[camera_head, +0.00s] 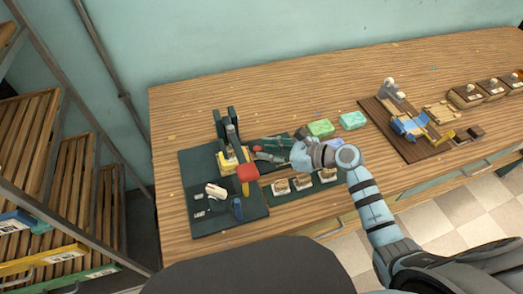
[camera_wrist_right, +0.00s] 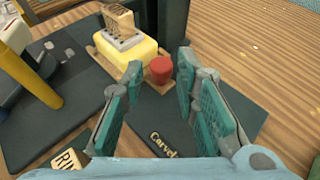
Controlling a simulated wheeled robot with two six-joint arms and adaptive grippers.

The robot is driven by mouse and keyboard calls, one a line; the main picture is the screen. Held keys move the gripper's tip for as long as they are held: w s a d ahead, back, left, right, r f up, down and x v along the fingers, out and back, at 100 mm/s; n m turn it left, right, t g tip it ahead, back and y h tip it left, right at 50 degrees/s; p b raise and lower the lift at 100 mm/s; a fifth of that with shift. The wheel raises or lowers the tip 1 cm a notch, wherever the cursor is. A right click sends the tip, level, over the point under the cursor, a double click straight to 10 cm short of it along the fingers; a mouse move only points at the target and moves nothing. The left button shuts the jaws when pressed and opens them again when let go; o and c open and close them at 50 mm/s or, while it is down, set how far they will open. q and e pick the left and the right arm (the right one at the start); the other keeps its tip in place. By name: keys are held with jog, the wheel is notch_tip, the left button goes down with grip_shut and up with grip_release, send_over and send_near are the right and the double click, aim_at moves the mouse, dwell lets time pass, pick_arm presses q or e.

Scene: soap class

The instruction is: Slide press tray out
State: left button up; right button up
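The press (camera_head: 232,135) has a dark green frame and stands on a dark board, with a yellow block (camera_head: 231,160) low in it. In the right wrist view the yellow block (camera_wrist_right: 122,58) sits on a thin wooden tray (camera_wrist_right: 98,58), under a stamp (camera_wrist_right: 122,30). A small red knob (camera_wrist_right: 160,70) is at the tray's near end. My right gripper (camera_wrist_right: 161,72) is open, its green-padded fingers on either side of the knob's line; I cannot tell if they touch it. In the head view it (camera_head: 266,152) is just right of the press. My left gripper is not in view.
Green soaps (camera_head: 321,128) lie behind my right wrist. Several pale pieces (camera_head: 302,183) sit in front. A wooden station (camera_head: 400,125) is at right.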

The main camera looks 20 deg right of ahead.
jog(key=shift+x, duration=0.9)
jog(key=shift+w+a+f, duration=0.2)
jog(key=shift+w+f, duration=0.05)
jog(key=shift+w, duration=0.1)
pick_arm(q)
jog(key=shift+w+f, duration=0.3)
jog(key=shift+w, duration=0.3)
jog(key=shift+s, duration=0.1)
pick_arm(e)
jog(key=shift+s+r, duration=0.1)
jog(key=shift+c, duration=0.4)
grip_shut()
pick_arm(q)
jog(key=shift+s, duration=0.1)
